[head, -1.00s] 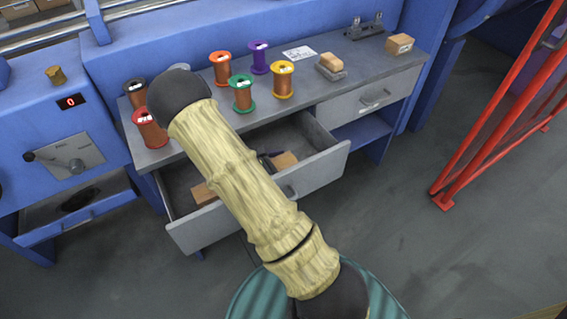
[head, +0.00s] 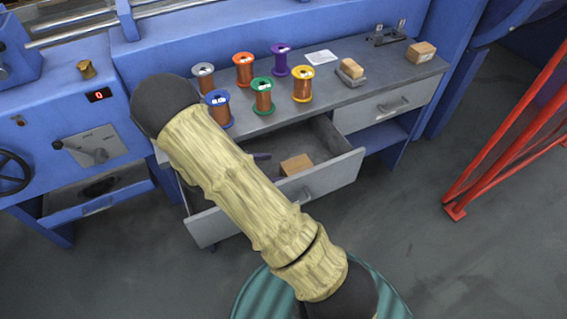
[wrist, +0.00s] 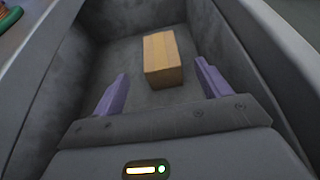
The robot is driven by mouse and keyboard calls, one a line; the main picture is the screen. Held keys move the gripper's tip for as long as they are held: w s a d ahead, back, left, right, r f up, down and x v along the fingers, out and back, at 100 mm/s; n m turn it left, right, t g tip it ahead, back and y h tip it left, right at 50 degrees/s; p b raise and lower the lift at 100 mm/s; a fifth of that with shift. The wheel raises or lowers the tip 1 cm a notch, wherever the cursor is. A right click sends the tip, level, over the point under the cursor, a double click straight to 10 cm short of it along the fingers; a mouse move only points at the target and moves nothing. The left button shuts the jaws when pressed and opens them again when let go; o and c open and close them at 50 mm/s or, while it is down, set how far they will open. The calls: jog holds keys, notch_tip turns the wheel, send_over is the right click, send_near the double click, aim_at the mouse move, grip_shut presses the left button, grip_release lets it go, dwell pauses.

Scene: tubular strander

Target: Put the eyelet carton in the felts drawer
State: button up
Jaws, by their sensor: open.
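A brown carton (head: 296,164) lies in the open left drawer (head: 330,174) of the grey-topped bench. In the wrist view the carton (wrist: 163,60) rests on the drawer floor, against or near one end wall. My gripper (wrist: 161,72) is open, its two purple fingers reaching into the drawer with the carton ahead between them, not held. In the head view my arm hides most of the gripper and part of the drawer. Another carton (head: 421,52) stands at the bench's right end. No readable label shows which carton is the eyelet one or which drawer is for felts.
Several wire spools (head: 263,96) stand on the bench. A small block sits on a grey stand (head: 351,80), near a white card (head: 321,57). The right drawer (head: 385,108) is shut. A red frame (head: 500,130) stands at the right, with clear floor before it.

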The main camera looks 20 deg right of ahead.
jog(key=shift+a+r, duration=0.25)
jog(key=shift+a, duration=0.4)
dwell(0.9)
